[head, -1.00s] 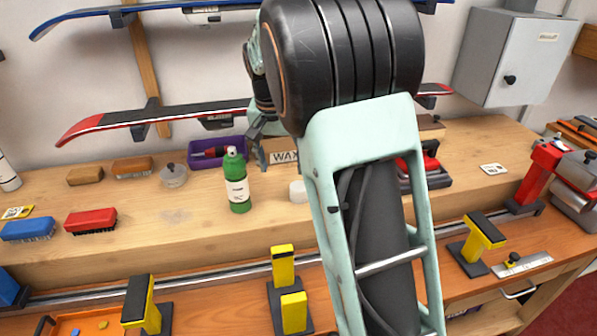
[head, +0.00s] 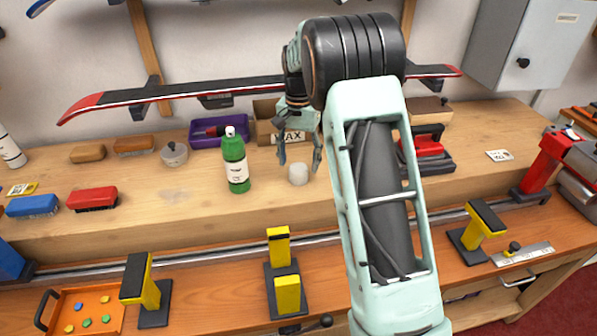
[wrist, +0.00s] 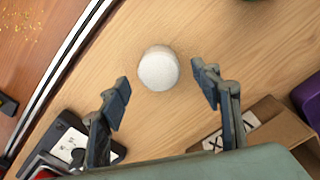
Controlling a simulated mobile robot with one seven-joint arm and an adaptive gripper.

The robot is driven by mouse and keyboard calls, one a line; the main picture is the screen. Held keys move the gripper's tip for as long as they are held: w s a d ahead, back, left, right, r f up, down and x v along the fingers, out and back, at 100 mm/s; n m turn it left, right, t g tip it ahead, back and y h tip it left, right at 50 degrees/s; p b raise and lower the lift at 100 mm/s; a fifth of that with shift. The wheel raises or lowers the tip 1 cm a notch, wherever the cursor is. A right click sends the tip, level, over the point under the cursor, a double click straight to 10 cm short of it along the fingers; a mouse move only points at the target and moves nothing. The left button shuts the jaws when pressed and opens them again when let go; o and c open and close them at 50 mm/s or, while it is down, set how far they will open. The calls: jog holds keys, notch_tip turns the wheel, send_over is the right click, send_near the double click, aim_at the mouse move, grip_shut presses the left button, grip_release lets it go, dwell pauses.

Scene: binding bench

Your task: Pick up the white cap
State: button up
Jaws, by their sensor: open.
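The white cap (head: 298,174) is a small round white piece standing on the wooden bench top (head: 130,220), right of the green bottle (head: 236,165). In the wrist view the cap (wrist: 158,68) lies ahead of the fingertips, roughly centred between them, with bare wood around it. My gripper (head: 300,160) is open and empty, pointing down just above and behind the cap, with a finger to either side. In the wrist view my gripper (wrist: 160,88) shows both fingers spread wider than the cap. I see no contact with the cap.
A cardboard box marked WAX (head: 268,122) and a purple tray (head: 205,132) stand behind. The green bottle is close on the left. A red iron (head: 428,148) is on the right. A metal rail (head: 200,258) and yellow clamps (head: 288,292) line the front.

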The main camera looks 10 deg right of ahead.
aim_at(299, 166)
notch_tip(299, 166, down, 3)
jog(key=shift+f, duration=0.15)
jog(key=shift+c, duration=0.3)
jog(key=c, duration=0.7)
jog(key=shift+c, duration=0.2)
